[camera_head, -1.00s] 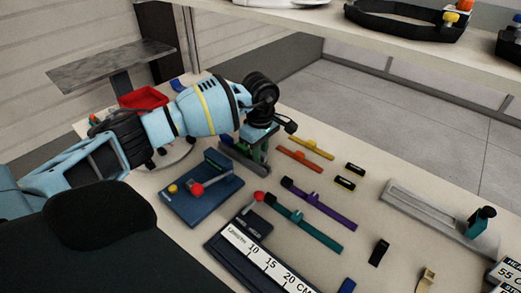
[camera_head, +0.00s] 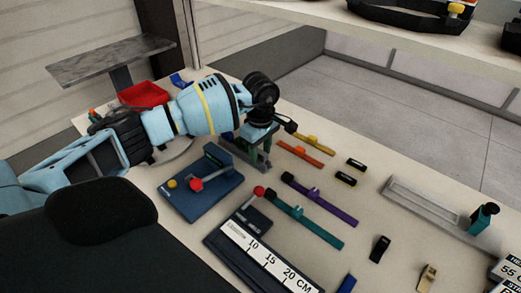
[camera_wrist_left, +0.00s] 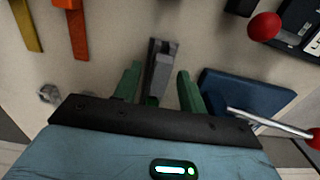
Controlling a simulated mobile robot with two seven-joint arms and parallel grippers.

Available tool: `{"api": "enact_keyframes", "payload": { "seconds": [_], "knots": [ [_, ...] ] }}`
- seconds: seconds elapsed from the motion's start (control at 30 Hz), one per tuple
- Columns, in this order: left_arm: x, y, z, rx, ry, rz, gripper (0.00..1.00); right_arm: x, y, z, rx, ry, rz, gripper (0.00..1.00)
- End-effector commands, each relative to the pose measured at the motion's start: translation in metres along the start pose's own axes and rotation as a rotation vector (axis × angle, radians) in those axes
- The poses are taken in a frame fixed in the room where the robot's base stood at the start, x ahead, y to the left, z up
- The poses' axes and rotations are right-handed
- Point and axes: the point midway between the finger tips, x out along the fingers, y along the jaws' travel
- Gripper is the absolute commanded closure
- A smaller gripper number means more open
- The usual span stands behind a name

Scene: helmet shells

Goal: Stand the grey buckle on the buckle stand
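My left gripper (camera_head: 257,150) points down at the table in the head view. In the left wrist view its two green fingers (camera_wrist_left: 158,88) are apart. A grey forked piece (camera_wrist_left: 161,68), which looks like the grey buckle, lies between them with a narrow gap on each side. In the head view the gripper mostly hides this piece. A long grey tray (camera_head: 425,207) with an upright dark teal piece (camera_head: 484,217) lies at the right. I cannot tell for sure which part is the buckle stand. My right gripper is not in view.
Orange (camera_head: 299,154), purple (camera_head: 325,203) and teal (camera_head: 312,225) straps lie to the right. A black buckle (camera_head: 380,249) and a tan buckle (camera_head: 427,277) lie nearer. A ruler board (camera_head: 258,262) is in front.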

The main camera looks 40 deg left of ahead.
Motion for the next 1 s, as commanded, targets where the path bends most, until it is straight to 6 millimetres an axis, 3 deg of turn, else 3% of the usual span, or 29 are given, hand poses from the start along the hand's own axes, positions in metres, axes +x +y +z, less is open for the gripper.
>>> {"api": "enact_keyframes", "payload": {
  "seconds": [0.33, 0.73, 1.0],
  "knots": [
    [-0.002, 0.000, 0.000, 0.000, 0.000, 0.001, 0.59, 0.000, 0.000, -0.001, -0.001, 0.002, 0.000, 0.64],
    [-0.062, 0.001, 0.000, 0.000, 0.000, 0.003, 0.59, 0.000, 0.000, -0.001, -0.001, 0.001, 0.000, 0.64],
    [-0.078, 0.000, 0.000, 0.000, 0.000, 0.000, 0.59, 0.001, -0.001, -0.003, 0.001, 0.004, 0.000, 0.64]
  ]
}}
